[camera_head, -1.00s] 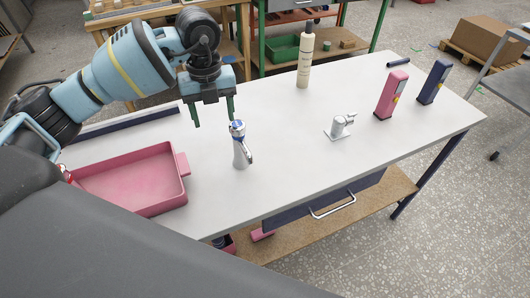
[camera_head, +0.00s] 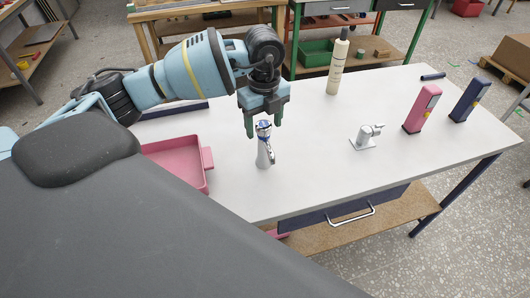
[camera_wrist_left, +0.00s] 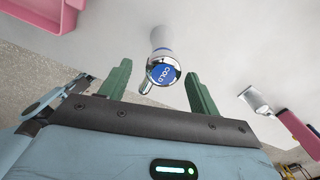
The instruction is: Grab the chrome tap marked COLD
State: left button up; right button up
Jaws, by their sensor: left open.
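The chrome tap with a blue top (camera_head: 264,148) stands upright on the white table. In the left wrist view its blue cap (camera_wrist_left: 163,72) reads COLD, and it lies between and beyond the two green fingers. My left gripper (camera_head: 264,127) is open, pointing down just above and behind the tap. In the left wrist view the open gripper (camera_wrist_left: 160,88) has clear space on both sides of the tap. I see no contact between fingers and tap. My right gripper is not in view.
A pink tray (camera_head: 178,160) sits left of the tap.

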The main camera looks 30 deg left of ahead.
aim_at(265, 136)
pick_arm(q)
jog(key=shift+w+a+f, duration=0.1)
jog(key=shift+w+f, duration=0.05)
jog(key=shift+f, duration=2.4)
grip_shut()
jog(key=shift+r, duration=0.1)
